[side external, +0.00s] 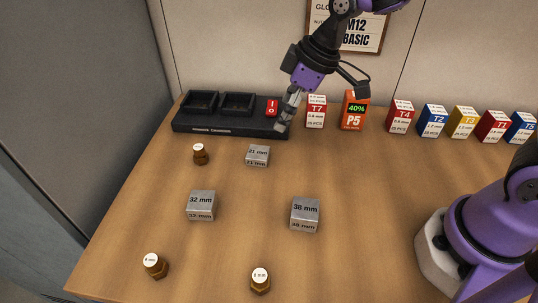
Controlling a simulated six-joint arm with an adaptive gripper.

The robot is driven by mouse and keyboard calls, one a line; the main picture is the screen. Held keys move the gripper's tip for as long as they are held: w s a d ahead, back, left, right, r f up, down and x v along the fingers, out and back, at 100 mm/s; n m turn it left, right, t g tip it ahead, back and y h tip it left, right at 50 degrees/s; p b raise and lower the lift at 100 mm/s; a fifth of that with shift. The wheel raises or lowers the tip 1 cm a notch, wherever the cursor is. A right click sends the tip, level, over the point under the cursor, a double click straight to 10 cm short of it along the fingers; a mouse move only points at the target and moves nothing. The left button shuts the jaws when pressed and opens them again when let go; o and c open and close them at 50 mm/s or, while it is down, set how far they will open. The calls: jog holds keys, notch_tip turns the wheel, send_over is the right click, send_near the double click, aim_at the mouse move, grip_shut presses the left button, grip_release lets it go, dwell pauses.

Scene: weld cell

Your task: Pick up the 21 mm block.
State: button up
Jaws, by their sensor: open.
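The 21 mm block (258,156) is a small grey metal cube with its size printed on top and front. It sits on the wooden table, left of the middle, in front of the black tray. My gripper (285,119) is open and empty. It hangs up and to the right of the block in the picture, in front of the tray's right end, and is apart from the block. The block is fully visible.
A 32 mm block (201,205) and a 38 mm block (305,214) stand nearer. Boxes (316,111) line the back right.

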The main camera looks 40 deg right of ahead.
aim_at(258, 152)
jog(key=x, duration=1.1)
jog(key=shift+a+f, duration=0.15)
jog(key=shift+a, duration=0.3)
jog(key=c, duration=1.3)
